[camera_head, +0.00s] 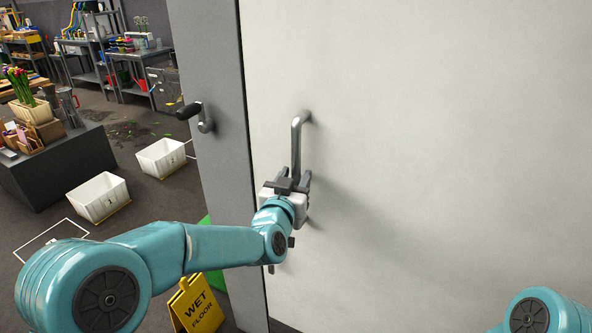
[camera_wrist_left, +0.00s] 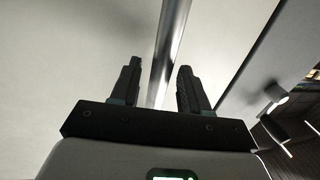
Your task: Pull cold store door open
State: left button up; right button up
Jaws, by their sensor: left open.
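The cold store door (camera_head: 430,130) is a large pale panel filling the right of the head view. It looks closed against the grey frame (camera_head: 212,70). A vertical metal bar handle (camera_head: 297,145) stands out from the door near its left edge. My left gripper (camera_head: 294,180) is at the lower part of the handle. In the left wrist view the handle (camera_wrist_left: 168,50) runs between the two dark fingers of my left gripper (camera_wrist_left: 157,85), which are open and apart from it. My right arm shows at the lower right corner, but its gripper is out of view.
A lever (camera_head: 198,115) sticks out from the grey frame. A yellow wet floor sign (camera_head: 196,305) stands below my left arm. White bins (camera_head: 98,197) sit on the floor at left, near a dark table (camera_head: 60,165). Shelves stand at the back left.

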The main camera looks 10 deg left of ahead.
pick_arm(q)
jog(key=shift+w+d, duration=0.1)
jog(key=shift+w, duration=0.5)
grip_shut()
